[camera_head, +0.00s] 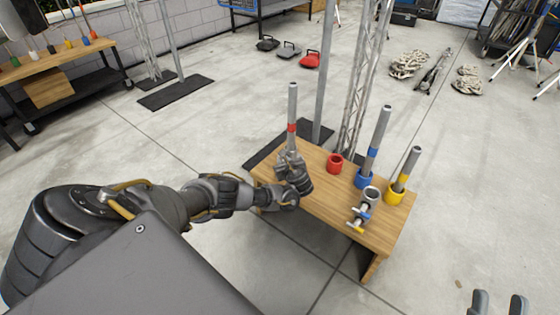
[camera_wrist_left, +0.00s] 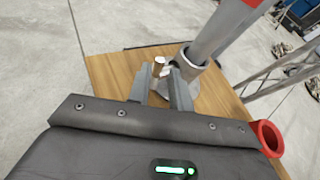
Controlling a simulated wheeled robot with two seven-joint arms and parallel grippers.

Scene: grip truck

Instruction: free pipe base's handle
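A grey pipe with a red band (camera_head: 292,110) stands upright in a metal pipe base at the left end of the wooden bench (camera_head: 330,208).
On the bench stand an empty red cup (camera_head: 335,163), a blue cup (camera_head: 362,181) and a yellow cup (camera_head: 394,195) with pipes in them. A truss (camera_head: 362,80) rises behind.

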